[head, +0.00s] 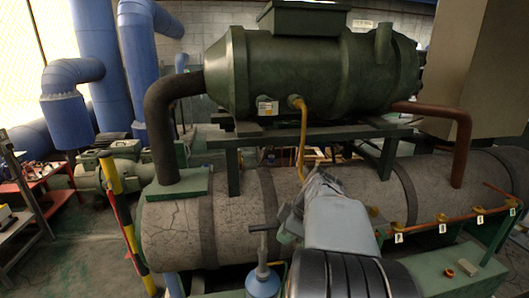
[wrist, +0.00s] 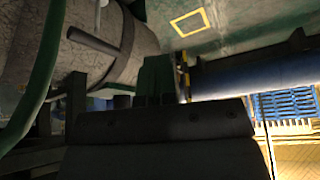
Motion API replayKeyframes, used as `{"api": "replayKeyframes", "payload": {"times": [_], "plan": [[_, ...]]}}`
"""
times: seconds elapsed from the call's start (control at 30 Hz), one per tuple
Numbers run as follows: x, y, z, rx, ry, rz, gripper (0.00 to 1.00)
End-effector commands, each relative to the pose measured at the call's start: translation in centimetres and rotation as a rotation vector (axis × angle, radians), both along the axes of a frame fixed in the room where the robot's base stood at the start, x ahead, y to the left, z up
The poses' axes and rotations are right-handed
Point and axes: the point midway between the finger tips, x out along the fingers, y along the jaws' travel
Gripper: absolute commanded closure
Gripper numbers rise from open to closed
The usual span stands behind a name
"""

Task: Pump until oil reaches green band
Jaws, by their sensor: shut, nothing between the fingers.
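A pump with a blue body (head: 263,281) stands at the bottom centre of the head view, beside my arm. Its dark T-shaped handle (head: 262,228) rises above the body. A dark rod at the upper left of the wrist view (wrist: 93,42) looks like this handle. My gripper (head: 285,236) is close to the right end of the handle in the head view; whether they touch is unclear. Its fingers show in the wrist view (wrist: 157,83), shut and empty. I cannot make out an oil level or a green band in either view.
A large grey cracked vessel (head: 229,222) lies behind the pump, with a green compressor (head: 315,75) above. A yellow pipe (head: 303,140) and a copper line with tagged valves (head: 440,218) are nearby. A yellow-black post (head: 130,225) stands left. Green floor is open at left.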

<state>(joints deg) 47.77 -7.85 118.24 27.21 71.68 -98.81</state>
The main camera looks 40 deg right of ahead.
Motion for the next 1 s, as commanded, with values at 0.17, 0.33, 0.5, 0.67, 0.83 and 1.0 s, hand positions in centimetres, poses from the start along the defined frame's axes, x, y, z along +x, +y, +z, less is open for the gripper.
{"api": "replayKeyframes", "payload": {"times": [0.17, 0.33, 0.5, 0.67, 0.83, 1.0], "plan": [[0.4, 0.4, 0.6, 0.009, 0.008, 0.016, 1.00], [2.7, 1.2, 1.2, 0.057, 0.078, 0.096, 1.00], [6.6, 0.5, 1.0, 0.024, 0.177, 0.164, 1.00], [10.3, -0.7, 0.0, -0.055, 0.252, 0.169, 1.00], [13.5, -2.9, -1.1, -0.166, 0.279, 0.112, 1.00], [14.6, -4.7, -0.6, -0.235, 0.258, 0.033, 1.00]]}}
